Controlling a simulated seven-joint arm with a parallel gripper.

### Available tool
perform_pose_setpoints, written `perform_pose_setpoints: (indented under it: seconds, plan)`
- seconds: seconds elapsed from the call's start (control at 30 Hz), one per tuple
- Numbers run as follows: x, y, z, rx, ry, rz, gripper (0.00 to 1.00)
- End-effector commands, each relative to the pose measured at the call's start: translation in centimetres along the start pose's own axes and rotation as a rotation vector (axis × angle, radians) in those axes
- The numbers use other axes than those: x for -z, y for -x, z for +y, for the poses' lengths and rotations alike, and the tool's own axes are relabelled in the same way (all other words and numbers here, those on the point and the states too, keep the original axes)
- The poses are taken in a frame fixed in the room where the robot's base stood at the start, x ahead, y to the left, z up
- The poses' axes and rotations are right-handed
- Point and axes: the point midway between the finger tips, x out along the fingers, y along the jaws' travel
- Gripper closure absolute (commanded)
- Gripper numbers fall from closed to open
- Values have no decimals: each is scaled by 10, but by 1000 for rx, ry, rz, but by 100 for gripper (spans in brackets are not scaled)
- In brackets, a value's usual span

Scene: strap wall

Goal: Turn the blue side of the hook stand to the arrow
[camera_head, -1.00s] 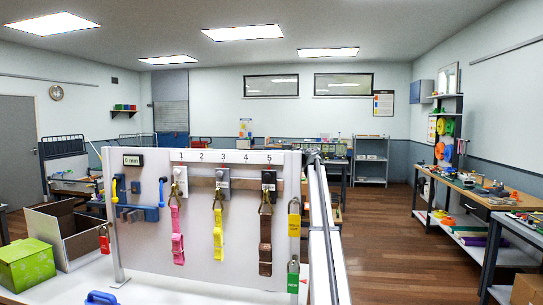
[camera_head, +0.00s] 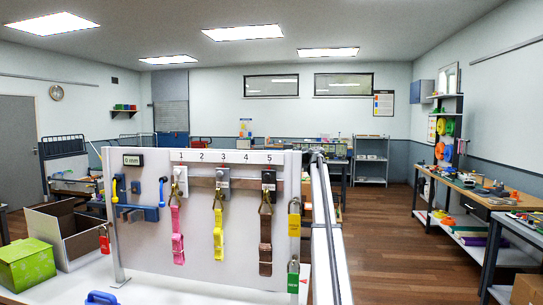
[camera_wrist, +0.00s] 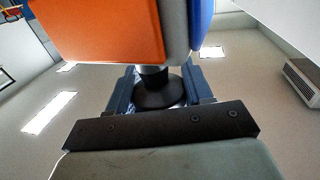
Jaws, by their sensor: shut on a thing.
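In the wrist view a block with an orange side (camera_wrist: 97,30), a grey side (camera_wrist: 174,22) and a blue side (camera_wrist: 201,20) sits on a black round neck (camera_wrist: 158,92); it appears to be the hook stand. My gripper (camera_wrist: 158,80) is shut on the stand at this neck, with one dark finger on each side. The orange side faces the wrist camera most fully; the blue side shows as a narrow strip at the right. The stand's hooks and the arrow are not visible. I cannot make out the gripper or the stand in the head view.
A white strap panel (camera_head: 140,235) stands upright in front, with pink (camera_head: 177,235), yellow (camera_head: 218,235) and brown (camera_head: 265,240) straps hanging on it. An open cardboard box (camera_head: 85,240) and a green box (camera_head: 27,263) stand at its left. A workbench (camera_head: 480,205) is far right.

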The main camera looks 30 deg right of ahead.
Motion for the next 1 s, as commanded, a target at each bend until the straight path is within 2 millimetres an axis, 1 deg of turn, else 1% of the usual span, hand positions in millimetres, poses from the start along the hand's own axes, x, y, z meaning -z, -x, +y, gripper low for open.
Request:
perform_pose_setpoints:
  seconds: [0.03, 0.07, 0.3, 0.6, 0.8, 1.0]
  plan:
    - [2, 0, 4, 36, 0, 0, 100]
    - [2, 0, 4, 61, -1, 0, 100]
    - [1, 0, 1, 268, 0, 1, 100]
    - [1, 1, -4, 479, 0, 1, 100]
    - [1, 2, -7, 566, 0, 1, 100]
    - [1, 3, -9, 606, 0, 0, 100]
